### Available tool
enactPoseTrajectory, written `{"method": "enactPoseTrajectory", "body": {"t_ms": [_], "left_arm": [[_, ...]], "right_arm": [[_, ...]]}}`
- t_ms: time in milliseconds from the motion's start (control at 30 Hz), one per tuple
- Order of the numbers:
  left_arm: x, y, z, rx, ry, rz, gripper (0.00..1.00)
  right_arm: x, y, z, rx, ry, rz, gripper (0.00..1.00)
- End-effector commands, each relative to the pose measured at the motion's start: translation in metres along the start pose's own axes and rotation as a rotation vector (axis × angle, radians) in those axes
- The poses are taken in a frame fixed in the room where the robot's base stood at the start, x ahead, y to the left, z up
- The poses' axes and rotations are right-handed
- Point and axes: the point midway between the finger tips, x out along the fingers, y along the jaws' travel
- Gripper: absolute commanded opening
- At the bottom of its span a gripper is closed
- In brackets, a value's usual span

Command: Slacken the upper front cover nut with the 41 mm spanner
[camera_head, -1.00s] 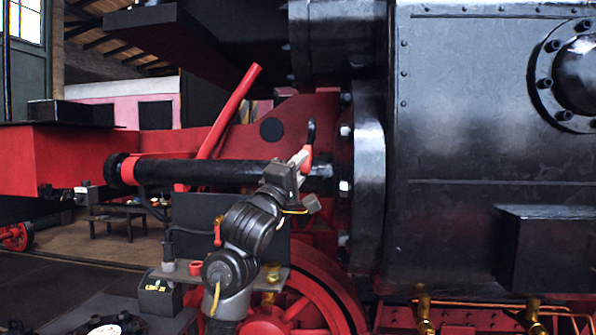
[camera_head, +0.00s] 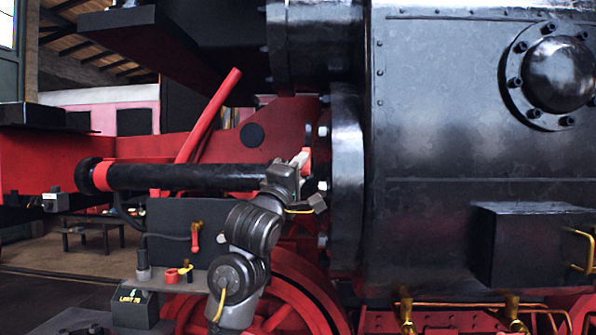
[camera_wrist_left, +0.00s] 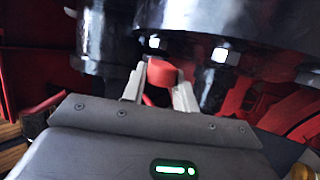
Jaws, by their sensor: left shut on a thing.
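My left gripper (camera_head: 302,160) reaches in from the lower left in the head view, just left of the dark round cover flange (camera_head: 347,170). It is shut on a red piece, which I take to be the handle of the spanner (camera_wrist_left: 163,72); it shows between the two pale fingers in the left wrist view. The spanner's jaw is not clear. Bright nuts sit along the flange's left edge: an upper one (camera_head: 323,131) and a lower one (camera_head: 322,186). In the left wrist view, two nuts (camera_wrist_left: 219,55) sit beyond the fingers; contact with the spanner cannot be made out. My right gripper is out of view.
A black horizontal cylinder (camera_head: 185,177) runs behind my left wrist. A slanted red bar (camera_head: 208,115) rises behind it. A dark panel with a shelf holding small tools (camera_head: 180,273) stands left of my arm. The large black cylinder block (camera_head: 460,150) fills the right.

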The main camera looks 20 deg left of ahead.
Motion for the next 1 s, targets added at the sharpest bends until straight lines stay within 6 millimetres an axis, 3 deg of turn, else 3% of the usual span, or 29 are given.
{"method": "enactPoseTrajectory", "body": {"t_ms": [1000], "left_arm": [[0.001,0.003,0.013,-0.002,-0.001,0.004,0.00]], "right_arm": [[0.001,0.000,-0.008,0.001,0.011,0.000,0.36]]}}
